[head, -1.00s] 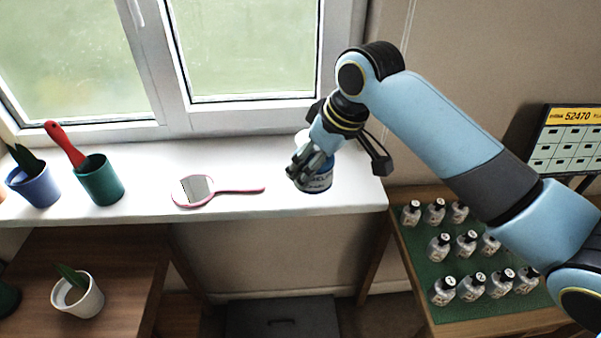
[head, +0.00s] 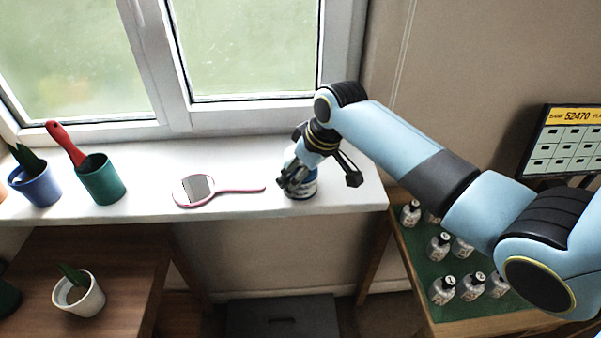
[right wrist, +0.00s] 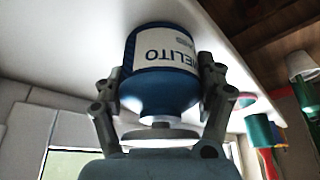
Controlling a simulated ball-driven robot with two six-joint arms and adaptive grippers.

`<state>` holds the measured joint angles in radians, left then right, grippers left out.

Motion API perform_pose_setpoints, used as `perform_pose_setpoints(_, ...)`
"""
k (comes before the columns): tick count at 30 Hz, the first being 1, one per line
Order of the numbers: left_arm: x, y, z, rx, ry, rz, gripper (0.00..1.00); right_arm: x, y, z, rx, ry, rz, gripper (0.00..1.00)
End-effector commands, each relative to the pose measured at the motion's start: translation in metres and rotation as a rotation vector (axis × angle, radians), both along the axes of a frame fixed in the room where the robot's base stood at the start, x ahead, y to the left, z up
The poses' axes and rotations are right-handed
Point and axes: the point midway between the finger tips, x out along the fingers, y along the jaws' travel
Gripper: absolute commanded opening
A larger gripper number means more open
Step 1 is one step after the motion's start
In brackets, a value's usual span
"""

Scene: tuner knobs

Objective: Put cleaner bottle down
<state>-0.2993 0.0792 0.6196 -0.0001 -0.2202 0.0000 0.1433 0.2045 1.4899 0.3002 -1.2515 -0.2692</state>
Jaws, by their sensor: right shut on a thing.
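The cleaner bottle (head: 304,187) is blue with a white label. It is at the right part of the white windowsill, and its base looks on or very close to the sill. My right gripper (head: 294,182) is shut around it from above. In the right wrist view the bottle (right wrist: 163,75) sits between the two fingers of the gripper (right wrist: 160,105), its label reading "ELITO" in part. Whether the base touches the sill I cannot tell for sure. My left gripper is not in view.
A pink-rimmed hand mirror (head: 197,189) lies left of the bottle on the windowsill (head: 240,207). A green pot (head: 101,181) with a red-handled tool and a blue pot (head: 38,188) stand further left. A green mat (head: 428,270) with several small bottles is at lower right.

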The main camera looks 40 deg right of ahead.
Motion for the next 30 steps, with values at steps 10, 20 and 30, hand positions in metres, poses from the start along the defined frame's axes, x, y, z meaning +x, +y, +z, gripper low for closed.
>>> perform_pose_setpoints(10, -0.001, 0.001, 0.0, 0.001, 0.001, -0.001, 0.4, 0.0, 0.0, -0.001, 0.0, 0.001, 0.0, 0.98)
perform_pose_setpoints(20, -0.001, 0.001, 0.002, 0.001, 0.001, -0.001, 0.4, -0.004, -0.002, 0.014, -0.003, -0.003, 0.001, 0.98)
perform_pose_setpoints(30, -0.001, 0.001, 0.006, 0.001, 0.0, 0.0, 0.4, -0.032, -0.008, 0.082, -0.003, -0.003, 0.002, 0.98)
